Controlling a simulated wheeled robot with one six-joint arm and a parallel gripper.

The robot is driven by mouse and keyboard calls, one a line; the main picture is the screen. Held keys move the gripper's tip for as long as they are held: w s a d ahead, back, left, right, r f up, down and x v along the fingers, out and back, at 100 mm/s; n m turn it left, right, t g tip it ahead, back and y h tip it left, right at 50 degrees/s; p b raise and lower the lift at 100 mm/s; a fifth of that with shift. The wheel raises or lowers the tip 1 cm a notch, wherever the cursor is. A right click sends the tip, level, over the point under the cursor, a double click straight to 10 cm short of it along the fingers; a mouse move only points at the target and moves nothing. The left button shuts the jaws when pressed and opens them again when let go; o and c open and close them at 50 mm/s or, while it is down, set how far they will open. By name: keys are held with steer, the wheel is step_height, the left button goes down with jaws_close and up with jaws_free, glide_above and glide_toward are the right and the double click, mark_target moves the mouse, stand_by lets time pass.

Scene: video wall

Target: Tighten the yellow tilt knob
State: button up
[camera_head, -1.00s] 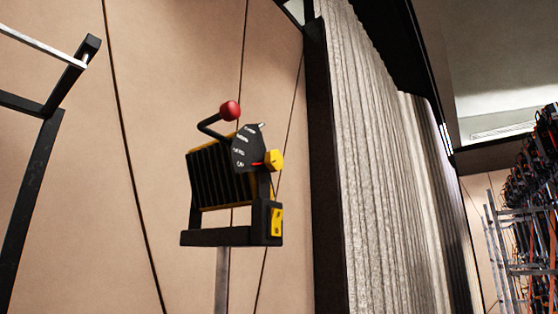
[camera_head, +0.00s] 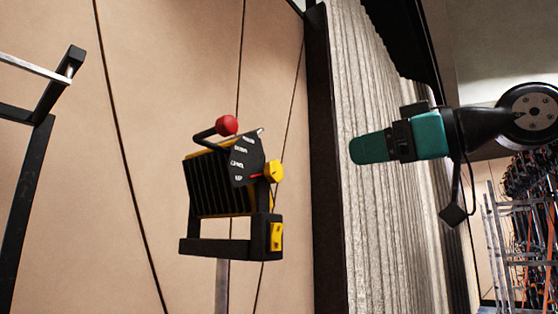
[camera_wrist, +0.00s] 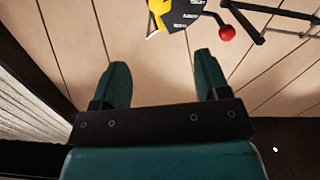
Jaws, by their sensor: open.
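The yellow tilt knob (camera_head: 274,171) sits on the right side of a ribbed black-and-yellow head (camera_head: 220,185), beside a dark label plate (camera_head: 247,160). A bent handle with a red ball (camera_head: 227,125) rises above the head. My gripper (camera_head: 365,149), with teal fingers, is to the right of the knob and apart from it. In the wrist view, my gripper (camera_wrist: 162,66) is open with nothing between its fingers. The label plate (camera_wrist: 185,14) and red ball (camera_wrist: 227,33) show beyond the fingertips at the top. The yellow part there is cut off; I cannot tell whether it is the knob.
The head sits in a black bracket (camera_head: 215,247) on a thin grey post (camera_head: 222,285). A black frame (camera_head: 30,180) stands at the left. A ribbed grey panel (camera_head: 375,210) lies behind my gripper. Cabled racks (camera_head: 525,210) stand far right.

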mark_target(277, 169)
steer(key=p+x, duration=0.3)
steer(key=x, duration=0.5)
steer(key=p+x, duration=0.4)
steer(key=x, duration=0.4)
steer(key=shift+a+r, duration=0.1)
steer(key=shift+r, duration=0.15)
steer(key=shift+w+a+f+p, duration=0.15)
steer(key=shift+w+a+p, duration=0.15)
steer(key=shift+w+a, duration=0.15)
steer(key=c, duration=0.9)
